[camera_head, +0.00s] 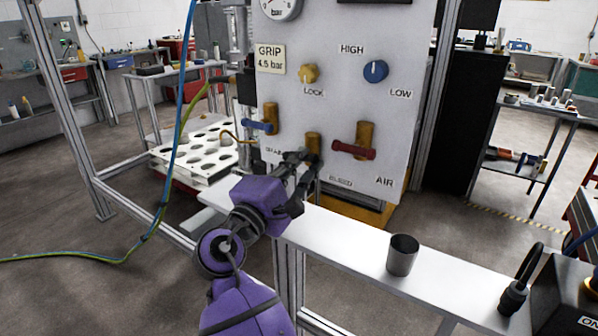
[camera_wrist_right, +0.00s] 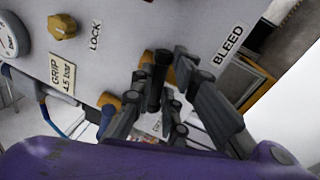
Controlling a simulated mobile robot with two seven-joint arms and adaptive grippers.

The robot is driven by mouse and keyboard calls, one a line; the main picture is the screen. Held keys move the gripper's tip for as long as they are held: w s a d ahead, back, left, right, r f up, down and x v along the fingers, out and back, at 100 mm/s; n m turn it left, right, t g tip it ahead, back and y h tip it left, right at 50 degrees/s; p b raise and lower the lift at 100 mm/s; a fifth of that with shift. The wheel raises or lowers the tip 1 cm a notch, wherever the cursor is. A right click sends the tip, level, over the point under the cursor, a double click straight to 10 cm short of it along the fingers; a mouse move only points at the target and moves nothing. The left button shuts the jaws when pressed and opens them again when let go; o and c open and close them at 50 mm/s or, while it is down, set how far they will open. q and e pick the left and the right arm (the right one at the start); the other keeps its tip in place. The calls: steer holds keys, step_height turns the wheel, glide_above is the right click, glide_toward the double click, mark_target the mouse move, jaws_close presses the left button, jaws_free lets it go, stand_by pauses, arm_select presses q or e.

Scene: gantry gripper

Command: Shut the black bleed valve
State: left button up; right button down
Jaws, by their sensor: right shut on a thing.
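The bleed valve has a brass body (camera_head: 313,143) low on the pale panel, between the blue-handled and red-handled valves. Its black handle (camera_wrist_right: 159,78) shows in the right wrist view, standing out from the brass between the fingers. My right gripper (camera_head: 303,161), on a purple arm, is at this valve and shut on the black handle. The fingers also show in the right wrist view (camera_wrist_right: 162,95), one on each side of the handle. In the head view the gripper hides most of the handle, so its angle is hard to tell there. My left gripper is not in view.
The blue-handled valve (camera_head: 270,118) is to the left, the red-handled AIR valve (camera_head: 354,150) close to the right. A yellow LOCK knob (camera_head: 309,73) and blue HIGH/LOW knob (camera_head: 376,71) sit above. A dark metal cup (camera_head: 402,255) stands on the pale shelf (camera_head: 345,243).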

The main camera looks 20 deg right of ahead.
steer(key=shift+a+r+m+h+b, duration=0.15)
steer(key=shift+m+h+b, duration=0.15)
steer(key=shift+m+b, duration=0.8)
steer(key=shift+m, duration=0.3)
steer(key=c, duration=1.8)
jaws_free()
steer(key=shift+g, duration=0.3)
